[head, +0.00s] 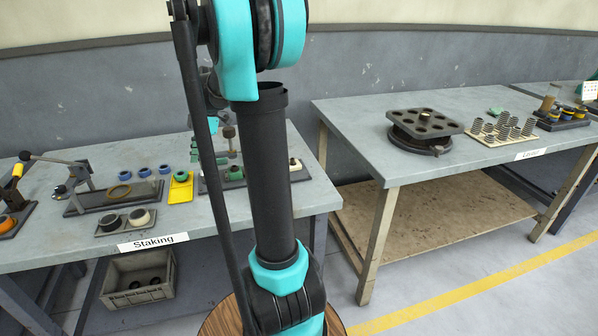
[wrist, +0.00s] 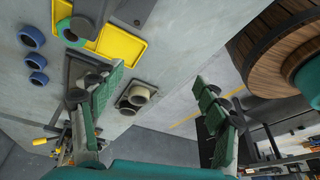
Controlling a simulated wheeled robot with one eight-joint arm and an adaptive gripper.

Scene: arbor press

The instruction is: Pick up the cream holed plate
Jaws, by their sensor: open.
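A cream plate (head: 482,139) lies on the right bench in the head view, with several grey coiled or ribbed pieces standing on it. A smaller pale panel with dark dots (head: 590,90) shows at the far right edge; I cannot tell for sure which of the two is the holed plate. My gripper (wrist: 162,80) is open and empty in the wrist view, its green-padded fingers wide apart above the left bench. It is far from both pale plates, neither of which I can make out in the wrist view. In the head view my arm hides part of the left bench.
The left bench labelled Staking holds a yellow tray (head: 181,187), blue rings (head: 145,172) and a two-ring holder (head: 126,222). A dark holed disc plate (head: 425,124) stands left of the cream plate. The right bench's (head: 345,113) left part is bare. A gap separates the benches.

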